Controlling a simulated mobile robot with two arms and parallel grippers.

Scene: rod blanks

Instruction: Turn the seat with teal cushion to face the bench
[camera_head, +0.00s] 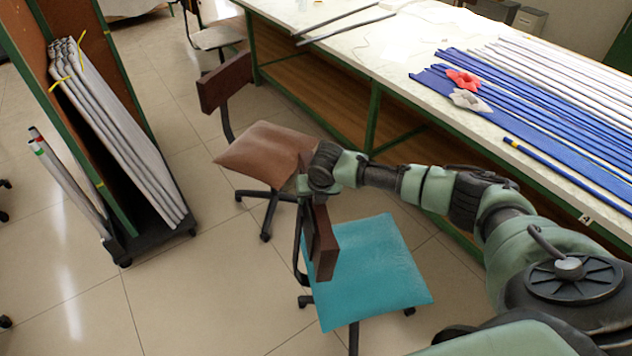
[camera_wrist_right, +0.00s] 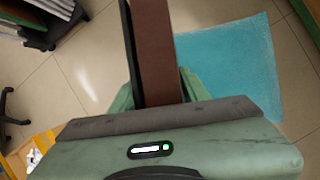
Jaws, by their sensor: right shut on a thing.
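The seat with the teal cushion (camera_head: 372,272) stands on the floor in the lower middle of the head view. Its brown backrest (camera_head: 323,245) rises at the cushion's left side, so the seat opens toward the right of the picture. The bench (camera_head: 410,105) runs along the upper right, beyond the cushion. My right gripper (camera_head: 308,188) reaches down from above and is shut on the top of the backrest. In the right wrist view the backrest (camera_wrist_right: 158,50) sits between the fingers, with the teal cushion (camera_wrist_right: 235,62) to its right. My left gripper is not in view.
A second seat with a brown cushion (camera_head: 265,150) stands close behind, just left of my right gripper. Blue and white rods (camera_head: 540,110) lie on the bench.

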